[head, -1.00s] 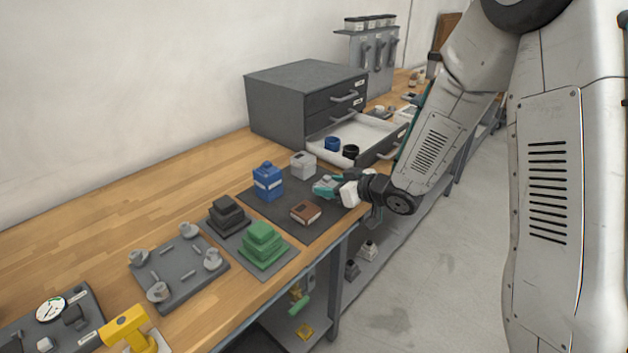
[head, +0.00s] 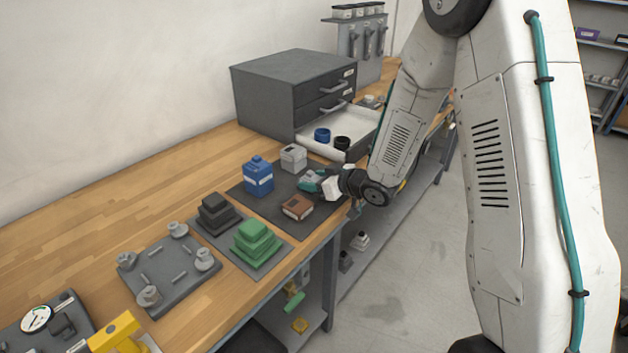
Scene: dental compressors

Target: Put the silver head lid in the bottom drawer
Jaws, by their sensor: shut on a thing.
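My gripper (head: 312,182), with teal fingers, is low over the dark mat (head: 262,207), between a light grey block and a brown block. It is shut on a small grey piece that looks like the silver head lid; the fingers hide most of it. The bottom drawer (head: 313,145) of the grey cabinet (head: 265,92) is pulled open behind the gripper. A blue round piece (head: 322,134) and a black round piece (head: 342,142) are in the drawer.
The light grey block (head: 293,157), blue block (head: 258,177) and brown block (head: 297,207) stand close around the gripper. Green (head: 256,243) and black (head: 215,213) stepped blocks are nearer. The two upper drawers are shut. Bare bench (head: 130,205) lies left.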

